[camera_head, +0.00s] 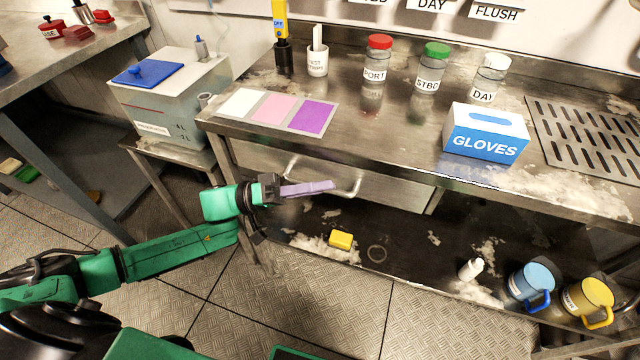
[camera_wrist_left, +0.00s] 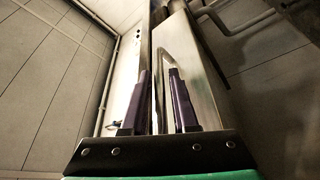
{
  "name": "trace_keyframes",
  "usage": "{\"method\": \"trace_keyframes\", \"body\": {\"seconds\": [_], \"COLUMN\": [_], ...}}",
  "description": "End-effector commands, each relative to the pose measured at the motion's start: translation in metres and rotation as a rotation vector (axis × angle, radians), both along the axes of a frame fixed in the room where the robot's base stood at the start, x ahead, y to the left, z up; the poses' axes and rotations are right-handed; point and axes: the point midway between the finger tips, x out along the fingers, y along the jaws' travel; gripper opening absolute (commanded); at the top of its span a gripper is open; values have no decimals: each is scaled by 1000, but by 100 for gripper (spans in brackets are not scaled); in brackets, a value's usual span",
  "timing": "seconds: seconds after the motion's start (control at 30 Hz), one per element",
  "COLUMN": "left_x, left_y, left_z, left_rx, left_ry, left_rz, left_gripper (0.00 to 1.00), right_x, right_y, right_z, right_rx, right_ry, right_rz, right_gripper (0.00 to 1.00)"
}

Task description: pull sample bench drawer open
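The sample bench drawer (camera_head: 395,191) is a plain steel front under the bench top, with a curved bar handle (camera_head: 355,184). It looks shut or nearly so. My left gripper (camera_head: 328,186), with purple fingers, is in front of the drawer and overlaps the handle's middle in the head view. In the left wrist view its two fingers (camera_wrist_left: 160,72) stand apart, so it is open. A thin bright bar, likely the handle, shows close to the right finger; I cannot tell whether they touch. My right gripper is in neither view.
The steel bench top (camera_head: 400,150) carries a gloves box (camera_head: 486,135), labelled jars and a coloured card (camera_head: 275,110). A water tank (camera_head: 170,100) stands left. The lower shelf holds a yellow block (camera_head: 341,239), a white bottle (camera_head: 471,268) and two mugs.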

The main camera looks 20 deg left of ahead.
Motion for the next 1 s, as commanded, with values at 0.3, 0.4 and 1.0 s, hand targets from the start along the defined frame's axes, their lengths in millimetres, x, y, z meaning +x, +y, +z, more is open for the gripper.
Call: {"method": "trace_keyframes", "body": {"seconds": [0.3,0.4,1.0], "left_x": [1,1,1], "left_y": [-2,-2,-1], "left_z": [0,0,0], "left_rx": [1,1,2], "left_ry": [0,-1,0], "left_rz": [1,1,1], "left_gripper": [4,0,0], "right_x": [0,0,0], "right_y": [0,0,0], "right_z": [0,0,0], "right_rx": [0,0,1], "right_ry": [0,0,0], "right_rz": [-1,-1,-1], "right_gripper": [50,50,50]}}
